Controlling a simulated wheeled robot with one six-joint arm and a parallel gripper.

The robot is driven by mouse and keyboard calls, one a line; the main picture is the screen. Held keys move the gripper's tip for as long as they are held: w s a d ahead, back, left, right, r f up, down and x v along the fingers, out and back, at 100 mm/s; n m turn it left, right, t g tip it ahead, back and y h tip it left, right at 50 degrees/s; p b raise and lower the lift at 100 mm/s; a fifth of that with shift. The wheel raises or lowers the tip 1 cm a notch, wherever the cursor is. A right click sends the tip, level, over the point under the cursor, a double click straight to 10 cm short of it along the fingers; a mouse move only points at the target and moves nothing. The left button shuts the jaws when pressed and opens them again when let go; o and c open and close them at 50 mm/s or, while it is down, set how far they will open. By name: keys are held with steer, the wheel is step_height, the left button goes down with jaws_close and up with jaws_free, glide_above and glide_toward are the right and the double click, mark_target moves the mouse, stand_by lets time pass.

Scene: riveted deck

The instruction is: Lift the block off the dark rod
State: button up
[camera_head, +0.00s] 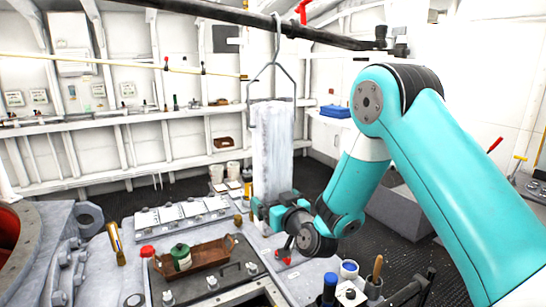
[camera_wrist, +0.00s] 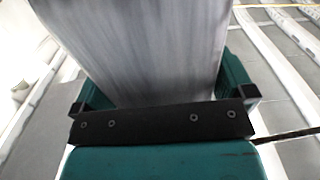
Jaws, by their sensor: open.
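The block (camera_head: 271,140) is tall, pale and frosty grey-white. It hangs upright from a wire hanger (camera_head: 277,45) hooked over the dark rod (camera_head: 215,14), which runs across the top of the head view. My gripper (camera_head: 264,206) is at the block's lower end, reaching in from the right. In the wrist view the block (camera_wrist: 150,45) fills the middle, between the two teal fingers of my open gripper (camera_wrist: 168,85). Contact between the fingers and the block cannot be made out. The hanger is out of the wrist view.
A wooden tray (camera_head: 216,250) with a green jar (camera_head: 181,257) stands below left, on the grey machine deck. Cups (camera_head: 232,170) stand behind the block. A blue pot (camera_head: 349,270) and a wooden-handled tool (camera_head: 376,270) stand in front right. A thin yellowish rod (camera_head: 120,62) crosses behind.

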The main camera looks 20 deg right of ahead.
steer(key=shift+w+a, duration=0.1)
steer(key=shift+w, duration=0.4)
steer(key=c, duration=1)
steer(key=shift+c, duration=0.4)
